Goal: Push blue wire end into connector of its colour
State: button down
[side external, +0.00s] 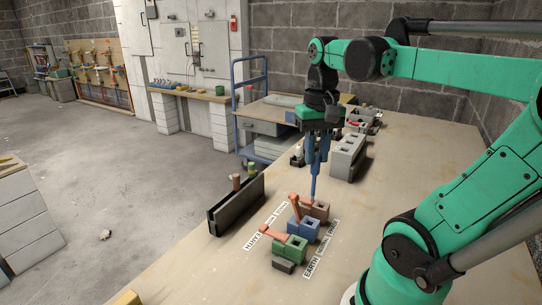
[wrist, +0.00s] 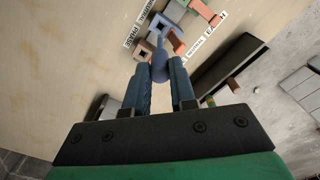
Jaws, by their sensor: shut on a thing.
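My gripper (side external: 316,160) points down over the row of connectors, its blue fingers shut on the blue wire end (wrist: 160,68). In the side view the blue wire end (side external: 314,187) hangs upright, its lower tip close to the brown and blue connectors. The blue connector (side external: 304,229) sits in the middle of the row, between the green connector (side external: 293,249) and the brown connector (side external: 318,209). Green and orange-brown wire pieces (side external: 294,205) lie at the row's left side. In the wrist view the blue connector (wrist: 175,36) is just ahead of the wire end; contact cannot be told.
Printed label strips (side external: 322,248) lie along the row. Grey blocks (side external: 347,157) stand farther back. The table right of the row is bare.

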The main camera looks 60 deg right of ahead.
aim_at(313, 188)
jog(key=shift+f, duration=2.05)
jog(key=shift+f, duration=1.95)
dwell(0.5)
jog(key=shift+c, duration=2.1)
grip_release()
jog(key=shift+r, duration=3.55)
jog(key=w+a+f+n+t, duration=0.2)
jog(key=w+a+n+t, duration=0.1)
jog(key=a, duration=0.3)
jog(key=w+a+f+n+t, duration=0.2)
jog(key=w+a+n+t, duration=0.2)
jog(key=a+n, duration=0.2)
jog(key=shift+w+a, duration=0.25)
jog(key=shift+a, duration=0.3)
